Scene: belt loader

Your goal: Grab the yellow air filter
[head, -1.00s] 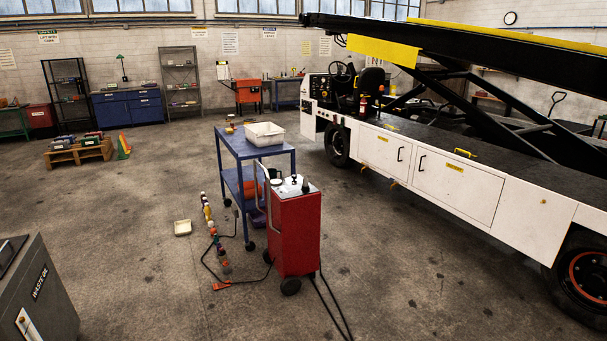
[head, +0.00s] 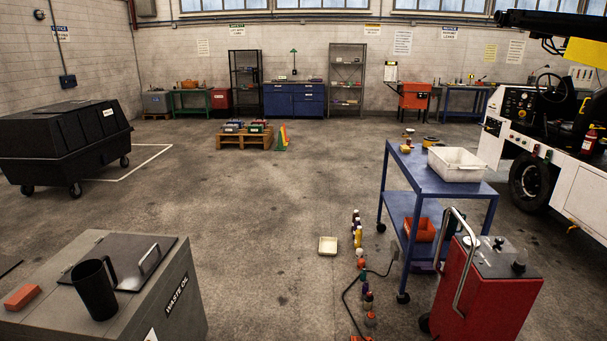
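A small round yellow item (head: 431,141) lies on the top shelf of the blue cart (head: 425,178), behind the white bin. It may be the yellow air filter, but it is too small to be sure. Another small yellowish item (head: 405,148) sits near the cart's left edge, with a small reddish item just behind it. Neither of my grippers is in view.
A white bin (head: 456,164) stands on the cart. A red wheeled unit (head: 487,290) stands in front of it. A waste oil box (head: 130,255) is at front left.

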